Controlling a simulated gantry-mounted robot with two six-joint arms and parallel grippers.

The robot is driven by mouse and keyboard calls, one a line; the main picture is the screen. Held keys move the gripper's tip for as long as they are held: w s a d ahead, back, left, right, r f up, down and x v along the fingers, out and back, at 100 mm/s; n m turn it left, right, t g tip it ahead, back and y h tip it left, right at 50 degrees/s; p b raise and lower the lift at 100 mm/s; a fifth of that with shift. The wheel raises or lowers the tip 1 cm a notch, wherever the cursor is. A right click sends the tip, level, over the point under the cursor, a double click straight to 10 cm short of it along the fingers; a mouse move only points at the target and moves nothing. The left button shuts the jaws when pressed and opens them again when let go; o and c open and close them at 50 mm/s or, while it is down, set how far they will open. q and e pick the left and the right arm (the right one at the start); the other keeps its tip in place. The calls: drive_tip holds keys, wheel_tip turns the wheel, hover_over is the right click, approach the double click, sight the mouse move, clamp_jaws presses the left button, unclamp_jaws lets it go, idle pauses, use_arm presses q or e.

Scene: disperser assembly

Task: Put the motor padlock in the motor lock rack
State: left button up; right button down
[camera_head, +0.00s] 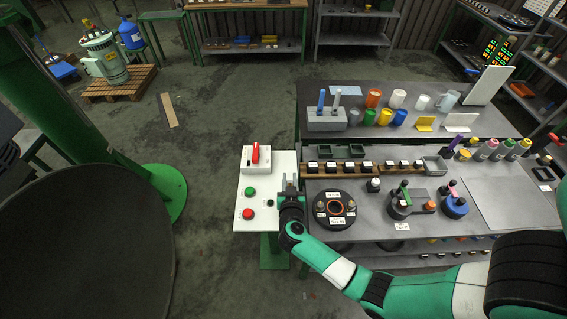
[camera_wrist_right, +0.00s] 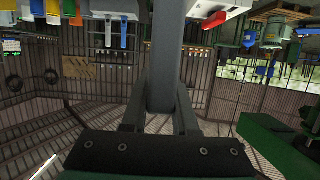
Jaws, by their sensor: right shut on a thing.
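My right gripper (camera_head: 290,186) is over the right edge of the white control stand (camera_head: 262,212). In the right wrist view its two fingers (camera_wrist_right: 160,118) are shut on a plain grey bar (camera_wrist_right: 167,55), which I take to be the motor padlock; its far end runs out of the frame. A grey block (camera_head: 326,125) at the back bench's left end looks like the motor lock rack. A blue upright piece (camera_head: 321,100) and a grey one (camera_head: 337,99) stand in it. My left gripper is out of view.
The stand carries a white box with a red lever (camera_head: 255,153), a green button (camera_head: 250,191) and a red button (camera_head: 247,213). Colored cups (camera_head: 385,117) stand right of the grey block. A wooden rail (camera_head: 360,168) with several dark pieces lies in front. A round dark fixture (camera_head: 334,209) is nearby.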

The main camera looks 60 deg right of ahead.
drive_tip(key=shift+d+r, duration=0.1)
drive_tip(key=shift+r, duration=0.3)
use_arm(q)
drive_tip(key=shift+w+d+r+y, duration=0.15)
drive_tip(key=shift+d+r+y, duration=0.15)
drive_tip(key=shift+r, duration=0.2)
use_arm(e)
drive_tip(key=shift+w+d, duration=0.15)
use_arm(q)
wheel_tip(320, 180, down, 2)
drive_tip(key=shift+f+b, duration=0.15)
drive_tip(key=shift+b, duration=0.9)
use_arm(e)
wheel_tip(320, 180, down, 6)
drive_tip(key=shift+r, duration=0.1)
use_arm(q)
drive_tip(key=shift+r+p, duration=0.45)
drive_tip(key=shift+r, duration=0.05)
